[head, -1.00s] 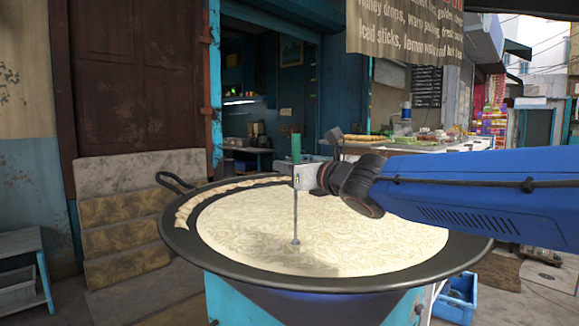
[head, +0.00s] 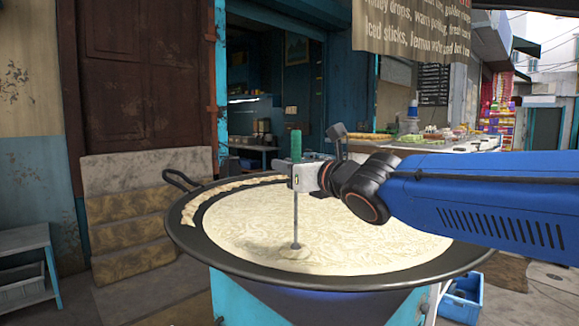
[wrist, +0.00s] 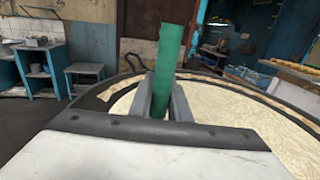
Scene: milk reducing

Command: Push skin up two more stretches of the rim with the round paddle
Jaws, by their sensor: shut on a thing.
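A wide dark pan (head: 300,277) full of pale, wrinkled milk (head: 340,222) stands on a turquoise stand. A band of gathered skin (head: 207,197) lies along the far left stretch of the rim. My gripper (head: 297,176) is shut on the green handle of the round paddle (head: 296,148), which it holds upright over the pan. The thin rod runs down to a small round foot (head: 295,246) at the milk surface, near the front of the pan. In the wrist view the green handle (wrist: 168,70) stands between the two grey fingers, tilted slightly.
A dark loop handle (head: 180,180) sticks out at the pan's left. Stone steps (head: 130,235) and a small table (head: 25,240) stand left of it. A counter with goods (head: 430,145) is behind right, and a blue crate (head: 462,300) is on the ground at right.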

